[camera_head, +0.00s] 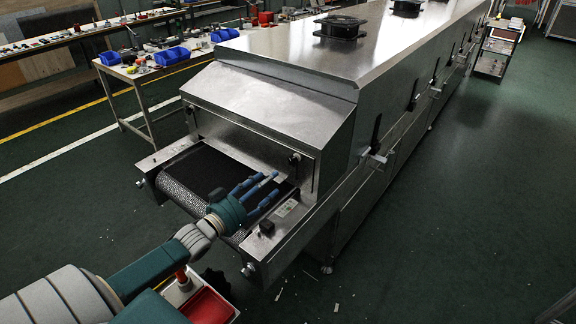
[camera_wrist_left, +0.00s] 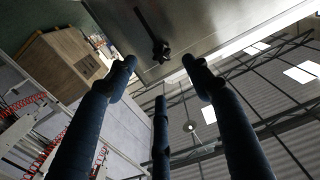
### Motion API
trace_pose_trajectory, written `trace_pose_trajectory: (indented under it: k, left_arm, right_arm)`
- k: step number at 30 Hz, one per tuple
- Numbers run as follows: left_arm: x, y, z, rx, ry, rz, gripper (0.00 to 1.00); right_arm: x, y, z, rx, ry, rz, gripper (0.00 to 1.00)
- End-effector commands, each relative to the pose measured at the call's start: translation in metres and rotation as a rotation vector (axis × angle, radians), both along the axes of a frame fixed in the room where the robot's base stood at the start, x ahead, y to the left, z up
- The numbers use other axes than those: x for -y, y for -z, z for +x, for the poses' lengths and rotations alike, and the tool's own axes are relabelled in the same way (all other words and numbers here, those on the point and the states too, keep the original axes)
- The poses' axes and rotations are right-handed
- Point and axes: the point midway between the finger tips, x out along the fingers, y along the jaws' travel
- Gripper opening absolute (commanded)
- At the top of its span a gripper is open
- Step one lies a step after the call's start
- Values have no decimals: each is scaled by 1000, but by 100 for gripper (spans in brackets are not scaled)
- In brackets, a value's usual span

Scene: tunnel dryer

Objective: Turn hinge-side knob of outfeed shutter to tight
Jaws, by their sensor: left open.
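The outfeed shutter (camera_head: 250,143) is a metal plate across the dryer's mouth, above the dark belt (camera_head: 200,175). A small black knob (camera_head: 295,158) sits at its right end, and another small dark knob (camera_head: 189,109) shows at its left end. I cannot tell from the picture which side carries the hinge. My left gripper (camera_head: 264,184) is open and empty, over the belt, in front of and left of the right-end knob and apart from it. In the left wrist view a black knob (camera_wrist_left: 161,48) at the end of a dark slot shows beyond the spread fingers (camera_wrist_left: 160,76). My right gripper is out of view.
The side rail (camera_head: 285,220) right of the belt carries a black button box (camera_head: 266,227). The long dryer body (camera_head: 330,65) runs back to the right. A workbench with blue bins (camera_head: 172,56) stands at the left.

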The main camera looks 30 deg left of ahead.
Motion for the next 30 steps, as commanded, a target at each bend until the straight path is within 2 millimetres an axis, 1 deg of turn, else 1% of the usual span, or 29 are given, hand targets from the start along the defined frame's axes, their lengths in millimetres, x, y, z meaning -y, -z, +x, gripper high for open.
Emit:
trace_pose_trajectory:
  k: [1,5,12,18,24,30]
  left_arm:
    - [-2,-3,4,10,0,-1,51]
    - [-1,-5,18,13,0,-2,51]
    - [3,-6,61,13,0,-1,51]
    - [6,-4,91,11,1,-2,51]
    - [7,-3,105,10,1,-1,51]
    - [8,-2,107,8,1,-1,51]
  right_arm:
    - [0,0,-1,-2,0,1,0]
    - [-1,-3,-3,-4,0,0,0]
    - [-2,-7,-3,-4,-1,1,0]
    - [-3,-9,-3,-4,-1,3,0]
    - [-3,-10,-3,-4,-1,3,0]
    - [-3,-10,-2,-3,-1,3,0]
